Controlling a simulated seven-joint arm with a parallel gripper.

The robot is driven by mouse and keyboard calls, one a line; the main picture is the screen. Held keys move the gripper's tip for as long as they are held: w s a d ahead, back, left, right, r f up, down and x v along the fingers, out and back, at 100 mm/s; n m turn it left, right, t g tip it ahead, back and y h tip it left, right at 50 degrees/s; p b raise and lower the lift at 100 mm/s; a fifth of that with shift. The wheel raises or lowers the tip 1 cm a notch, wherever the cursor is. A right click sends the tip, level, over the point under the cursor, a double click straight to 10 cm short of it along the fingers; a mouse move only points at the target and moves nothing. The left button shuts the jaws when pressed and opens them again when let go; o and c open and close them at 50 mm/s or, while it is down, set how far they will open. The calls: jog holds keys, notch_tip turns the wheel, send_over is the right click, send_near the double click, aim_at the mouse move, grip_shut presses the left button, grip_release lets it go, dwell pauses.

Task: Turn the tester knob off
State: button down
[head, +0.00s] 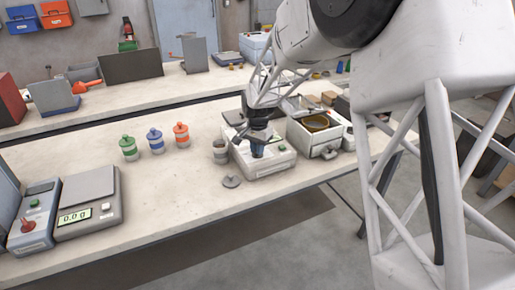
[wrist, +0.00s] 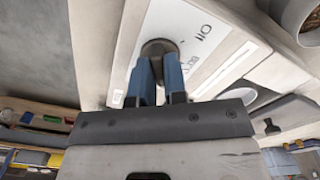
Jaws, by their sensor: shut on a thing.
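The tester (head: 275,166) is a pale box on the front bench. Its white face plate with dark markings shows in the wrist view (wrist: 205,35). The dark round knob (wrist: 158,46) stands on that plate. My gripper (head: 258,152) points down over the tester, and in the wrist view its two blue fingers (wrist: 158,70) are closed on either side of the knob. The fingers hide the sides of the knob, and I cannot tell which mark it points to. In the head view my gripper hides the knob.
A grey cup (head: 220,155) stands just left of the tester, with a grey lid (head: 231,181) lying in front. Green, blue and orange jars (head: 155,140) stand further left; the bench middle is clear.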

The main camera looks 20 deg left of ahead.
jog(key=n, duration=1.1)
jog(key=shift+n, duration=0.3)
jog(key=n, duration=1.1)
jog(key=shift+n, duration=0.4)
jog(key=c, duration=1.2)
grip_release()
jog(key=shift+o, duration=0.2)
